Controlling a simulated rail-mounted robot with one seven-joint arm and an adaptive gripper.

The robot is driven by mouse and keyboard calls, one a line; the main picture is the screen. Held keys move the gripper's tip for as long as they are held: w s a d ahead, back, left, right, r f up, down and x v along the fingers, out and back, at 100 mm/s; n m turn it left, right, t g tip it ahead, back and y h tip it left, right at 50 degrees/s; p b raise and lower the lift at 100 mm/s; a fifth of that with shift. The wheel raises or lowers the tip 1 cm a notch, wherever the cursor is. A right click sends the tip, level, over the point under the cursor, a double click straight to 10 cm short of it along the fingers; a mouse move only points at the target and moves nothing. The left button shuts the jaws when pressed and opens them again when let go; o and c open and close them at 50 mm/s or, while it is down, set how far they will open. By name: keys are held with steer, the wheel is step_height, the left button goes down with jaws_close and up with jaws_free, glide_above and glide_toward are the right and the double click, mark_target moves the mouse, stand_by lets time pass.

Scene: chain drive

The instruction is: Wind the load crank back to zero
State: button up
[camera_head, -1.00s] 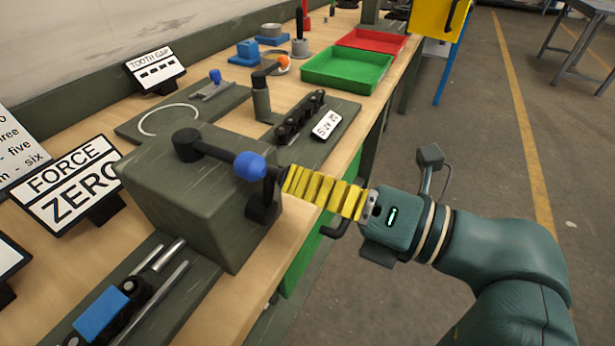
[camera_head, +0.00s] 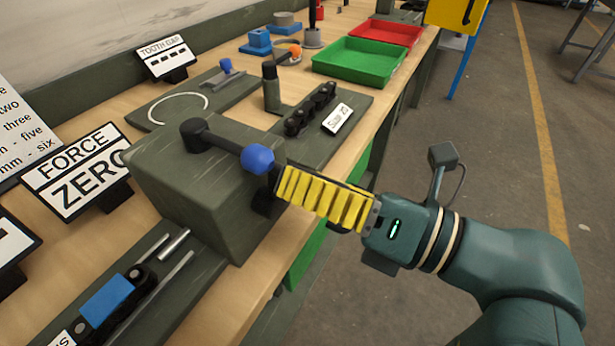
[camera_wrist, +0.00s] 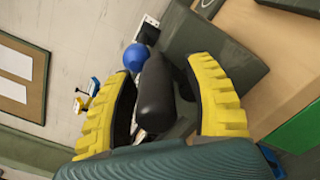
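The load crank is a black arm (camera_head: 222,144) with a blue ball (camera_head: 257,159), on top of a green box (camera_head: 185,185). The ball also shows in the wrist view (camera_wrist: 134,57). My yellow-fingered gripper (camera_head: 285,182) is at the box's right side, close by the ball. In the wrist view, a thick black handle (camera_wrist: 156,95) lies between my two parted fingers (camera_wrist: 163,72). A gap shows on its right; contact on its left is unclear. The sign (camera_head: 75,172) reads FORCE ZERO.
Behind the box are a plate with a black chain (camera_head: 310,108), a green tray (camera_head: 358,62) and a red tray (camera_head: 383,33). A rail fixture with a blue block (camera_head: 107,301) lies in front.

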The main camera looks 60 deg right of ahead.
steer(key=shift+s+r, duration=0.15)
stand_by(0.3)
steer(key=shift+s+d, duration=0.1)
steer(key=shift+s, duration=0.2)
steer(key=s, duration=1.1)
steer(key=shift+d, duration=0.1)
